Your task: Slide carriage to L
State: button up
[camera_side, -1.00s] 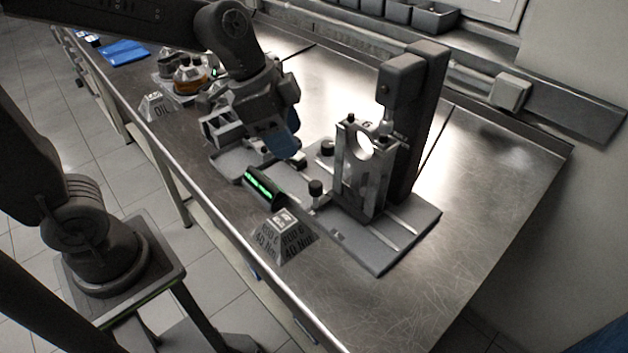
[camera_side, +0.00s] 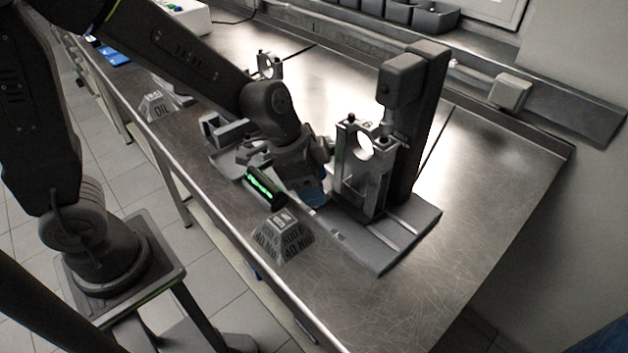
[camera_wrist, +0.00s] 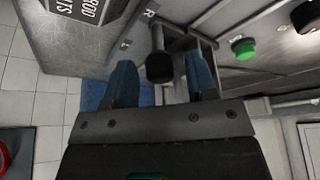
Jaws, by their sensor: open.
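The carriage (camera_side: 352,187) is a grey upright block with a round bore, standing on the rails of a grey base plate in the side view. Its dark round knob (camera_wrist: 160,68) shows in the wrist view on a metal rod. My gripper (camera_wrist: 163,82) is open, with one blue finger on each side of the knob; I cannot tell whether they touch it. In the side view my gripper (camera_side: 318,195) is low at the carriage's left side and hides the knob.
A dark press column (camera_side: 425,110) stands behind the carriage. A box with a green lit display (camera_side: 264,186) and a sign block (camera_side: 283,240) stand close to my gripper. A green button (camera_wrist: 243,48) lies to the right in the wrist view. The bench (camera_side: 490,200) is clear on the right.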

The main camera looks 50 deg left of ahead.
grip_shut()
jog(key=shift+d, duration=0.15)
jog(key=shift+d, duration=3.45)
jog(key=shift+r, duration=0.1)
jog(key=shift+c, duration=1.7)
grip_release()
jog(key=shift+d, duration=0.1)
jog(key=o, duration=0.3)
jog(key=shift+o, duration=0.2)
jog(key=v, duration=1.3)
jog(key=shift+a+r, duration=0.25)
jog(key=shift+r, duration=0.1)
